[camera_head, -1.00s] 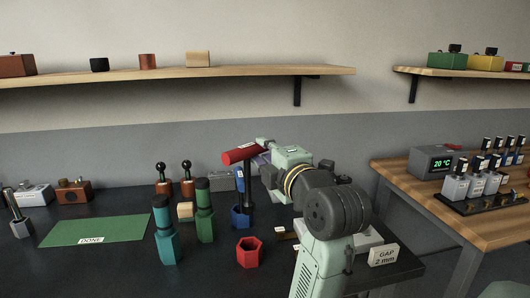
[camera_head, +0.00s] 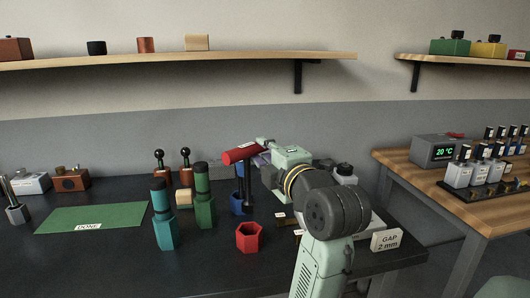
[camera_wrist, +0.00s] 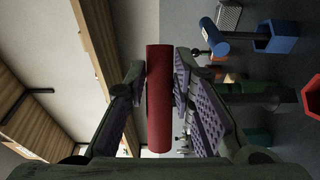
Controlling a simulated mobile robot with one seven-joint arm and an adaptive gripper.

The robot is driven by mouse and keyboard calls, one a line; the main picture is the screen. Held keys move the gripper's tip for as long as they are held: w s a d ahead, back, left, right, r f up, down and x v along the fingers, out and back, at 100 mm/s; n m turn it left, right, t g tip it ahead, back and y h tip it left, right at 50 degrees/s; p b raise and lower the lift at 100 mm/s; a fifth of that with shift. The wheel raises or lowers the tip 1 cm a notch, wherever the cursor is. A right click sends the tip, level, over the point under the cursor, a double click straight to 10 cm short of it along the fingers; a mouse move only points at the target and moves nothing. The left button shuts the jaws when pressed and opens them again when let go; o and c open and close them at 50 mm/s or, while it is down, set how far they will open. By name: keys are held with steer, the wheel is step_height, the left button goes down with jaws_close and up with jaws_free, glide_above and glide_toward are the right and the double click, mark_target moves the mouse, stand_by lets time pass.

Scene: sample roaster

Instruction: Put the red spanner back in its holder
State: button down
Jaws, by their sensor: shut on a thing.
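My gripper (camera_wrist: 157,95) is shut on the red spanner (camera_head: 240,153). In the head view a black shaft hangs below the handle, in front of the blue holder (camera_head: 238,205). The red hexagonal holder (camera_head: 249,240) stands empty on the dark bench, nearer the camera than the blue one. It also shows at the right edge of the wrist view (camera_wrist: 314,97). The spanner is above bench level and apart from the red holder. The shaft's lower end is hard to make out.
A teal tool (camera_head: 163,220) and a green tool (camera_head: 203,200) stand in holders left of the red holder. A blue-handled tool (camera_wrist: 215,38) is in the blue holder. A green mat (camera_head: 90,217) lies left. A GAP sign (camera_head: 386,241) stands right.

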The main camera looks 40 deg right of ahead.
step_height(320, 180, down, 7)
steer(key=b, duration=0.6)
stand_by(0.5)
stand_by(0.5)
steer(key=shift+f+b, duration=1.4)
steer(key=shift+f, duration=0.05)
steer(key=c, duration=1.3)
jaws_free()
steer(key=shift+s, duration=0.1)
steer(key=v, duration=1.2)
